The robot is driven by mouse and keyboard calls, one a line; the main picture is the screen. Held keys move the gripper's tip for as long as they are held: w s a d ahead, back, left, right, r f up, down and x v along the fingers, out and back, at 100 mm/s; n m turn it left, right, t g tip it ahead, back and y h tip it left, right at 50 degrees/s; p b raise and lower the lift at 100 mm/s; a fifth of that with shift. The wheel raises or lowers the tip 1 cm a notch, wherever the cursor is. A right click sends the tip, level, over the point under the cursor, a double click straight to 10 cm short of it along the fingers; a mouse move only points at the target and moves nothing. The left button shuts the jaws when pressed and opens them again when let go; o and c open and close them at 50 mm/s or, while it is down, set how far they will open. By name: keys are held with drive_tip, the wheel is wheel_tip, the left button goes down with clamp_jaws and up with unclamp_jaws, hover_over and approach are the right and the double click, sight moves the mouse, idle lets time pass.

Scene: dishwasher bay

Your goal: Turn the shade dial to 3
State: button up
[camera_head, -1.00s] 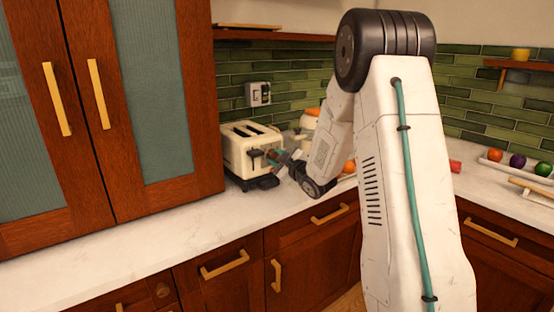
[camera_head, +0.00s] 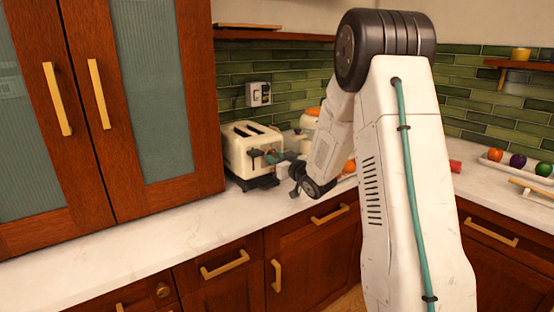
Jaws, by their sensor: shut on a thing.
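A cream two-slot toaster (camera_head: 238,154) stands on the counter beside the tall cabinet, with a dark lever on its front end. My gripper (camera_head: 273,157) is at the toaster's right front end, where the shade dial would be. It is shut at the dial, though the dial itself is hidden behind the fingers and too small to make out. No number or pointer on the dial can be read from here.
A tall wooden cabinet (camera_head: 150,100) with glass doors stands left of the toaster. An outlet (camera_head: 259,94) is on the tiled wall. An orange-lidded jar (camera_head: 309,120) stands behind my arm. The counter front left is clear.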

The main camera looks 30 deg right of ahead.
drive_tip(key=shift+m, duration=1.2)
drive_tip(key=o, duration=1)
drive_tip(key=s, duration=0.8)
drive_tip(key=shift+d, duration=0.1)
drive_tip(key=shift+w, duration=0.1)
